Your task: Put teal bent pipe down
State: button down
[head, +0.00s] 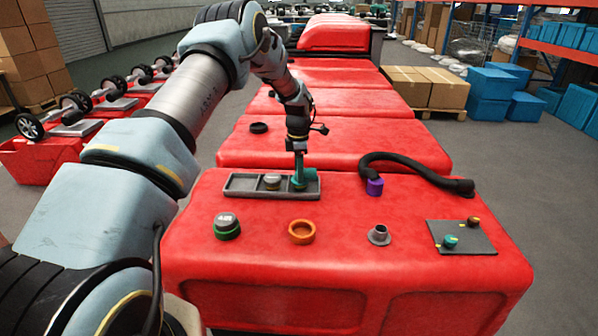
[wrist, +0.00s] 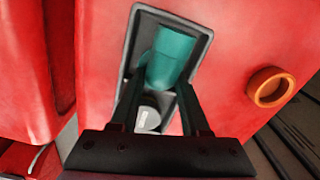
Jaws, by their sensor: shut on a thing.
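The teal bent pipe (head: 299,178) is at the right end of a grey compartmented tray (head: 233,184) on the red tank top. My gripper (head: 299,150) points down at it from above and is shut on the pipe. In the wrist view the teal pipe (wrist: 170,58) shows between and beyond the fingers (wrist: 160,95), inside the tray outline. Whether the pipe's bottom touches the tray floor is hard to tell. A grey-topped cap (head: 272,182) sits in the tray's middle compartment; it also shows in the wrist view (wrist: 147,119).
In front of the tray are a green-ringed cap (head: 227,226), an orange ring (head: 302,231) and a grey flanged fitting (head: 379,235). A black hose (head: 420,172) with a purple end (head: 375,187) lies right. A dark panel with knobs (head: 462,239) sits at the right front.

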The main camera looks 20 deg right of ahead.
jog(key=shift+f, duration=0.45)
jog(key=shift+f, duration=0.2)
jog(key=shift+c, duration=1.9)
grip_release()
jog(key=shift+r, duration=0.1)
